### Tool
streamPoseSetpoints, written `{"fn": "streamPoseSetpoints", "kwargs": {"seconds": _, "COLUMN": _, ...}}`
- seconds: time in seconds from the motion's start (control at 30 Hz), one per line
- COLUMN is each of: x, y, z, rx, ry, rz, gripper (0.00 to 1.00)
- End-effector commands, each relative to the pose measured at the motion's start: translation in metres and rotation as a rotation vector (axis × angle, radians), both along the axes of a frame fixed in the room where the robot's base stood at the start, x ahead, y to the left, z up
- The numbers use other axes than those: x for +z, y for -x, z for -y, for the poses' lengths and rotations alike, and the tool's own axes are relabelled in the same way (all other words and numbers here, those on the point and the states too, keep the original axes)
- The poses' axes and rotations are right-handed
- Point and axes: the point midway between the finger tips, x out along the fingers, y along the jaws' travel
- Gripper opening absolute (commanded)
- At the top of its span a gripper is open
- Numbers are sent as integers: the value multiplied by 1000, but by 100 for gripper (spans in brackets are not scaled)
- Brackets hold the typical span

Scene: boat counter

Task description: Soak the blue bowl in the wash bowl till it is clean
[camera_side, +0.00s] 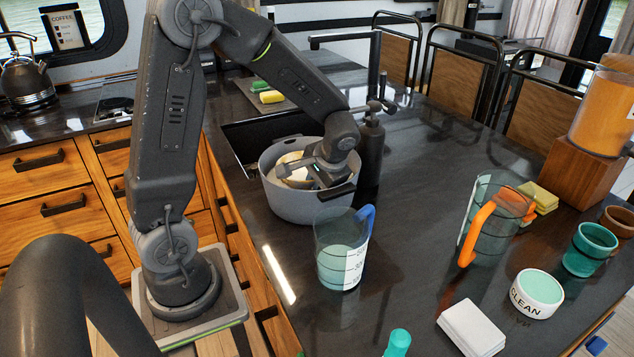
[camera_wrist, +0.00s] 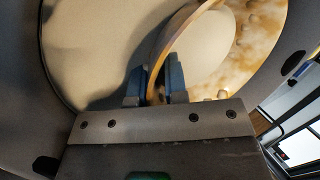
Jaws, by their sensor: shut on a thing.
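The wash bowl is a wide grey tub (camera_side: 298,207) with dark handles, standing beside the sink. My gripper (camera_side: 305,176) reaches down inside it. A cream-coloured bowl with brown stains (camera_side: 290,170) is in the tub, partly hidden by my gripper; no blue shows on it, but it is the bowl held. In the wrist view my gripper (camera_wrist: 158,85) is shut on the rim of this stained bowl (camera_wrist: 262,40), one finger on each side of its wall. Brown patches cover the visible inner surface. I cannot tell how deep any water in the tub is.
A jug with a blue handle and pale liquid (camera_side: 341,262) stands close in front of the tub. A tap and dark bottle (camera_side: 370,150) stand behind.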

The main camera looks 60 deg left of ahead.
Motion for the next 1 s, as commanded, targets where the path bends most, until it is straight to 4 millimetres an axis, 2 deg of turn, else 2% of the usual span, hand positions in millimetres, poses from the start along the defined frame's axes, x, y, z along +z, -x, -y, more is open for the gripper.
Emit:
{"fn": "streamPoseSetpoints", "kwargs": {"seconds": 0.1, "x": -1, "y": 0, "z": 0, "rx": 0, "ry": 0, "rz": -2, "gripper": 0}}
{"fn": "streamPoseSetpoints", "kwargs": {"seconds": 0.13, "x": -1, "y": 0, "z": 1, "rx": 0, "ry": 0, "rz": -1, "gripper": 16}}
{"fn": "streamPoseSetpoints", "kwargs": {"seconds": 0.4, "x": -1, "y": 0, "z": 1, "rx": 0, "ry": 1, "rz": -2, "gripper": 42}}
{"fn": "streamPoseSetpoints", "kwargs": {"seconds": 0.57, "x": -1, "y": 0, "z": 1, "rx": 0, "ry": 1, "rz": -2, "gripper": 43}}
{"fn": "streamPoseSetpoints", "kwargs": {"seconds": 0.7, "x": -1, "y": 1, "z": 1, "rx": 0, "ry": 2, "rz": -3, "gripper": 56}}
{"fn": "streamPoseSetpoints", "kwargs": {"seconds": 1.0, "x": 2, "y": 0, "z": 1, "rx": 0, "ry": 1, "rz": -1, "gripper": 56}}
